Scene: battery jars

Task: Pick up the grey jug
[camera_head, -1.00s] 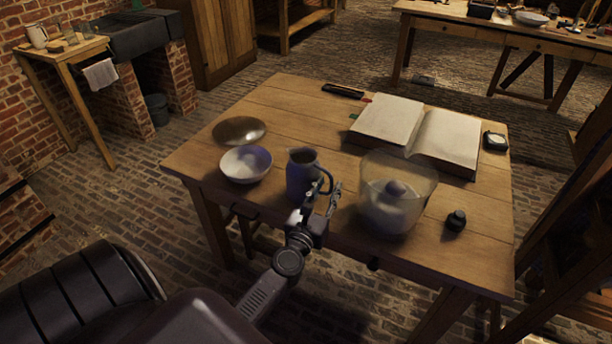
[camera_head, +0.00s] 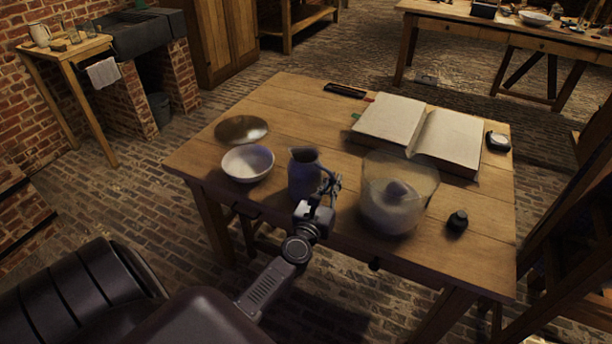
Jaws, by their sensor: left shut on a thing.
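The grey jug (camera_head: 303,172) looks blue-grey and stands upright on the wooden table (camera_head: 280,105), near its front edge. Its handle is on the right side. My left gripper (camera_head: 328,186) is at the jug's right side, shut on the jug at its handle. The fingers hide part of the handle. The jug's base appears to be on the table top; I cannot see any gap under it. My right gripper is not in view.
A white bowl (camera_head: 248,163) is close on the jug's left, with a shallow brown dish (camera_head: 241,129) behind it. A large glass jar (camera_head: 398,195) stands close on the right. An open book (camera_head: 420,134) lies behind. A small black bottle (camera_head: 457,221) is at the right.

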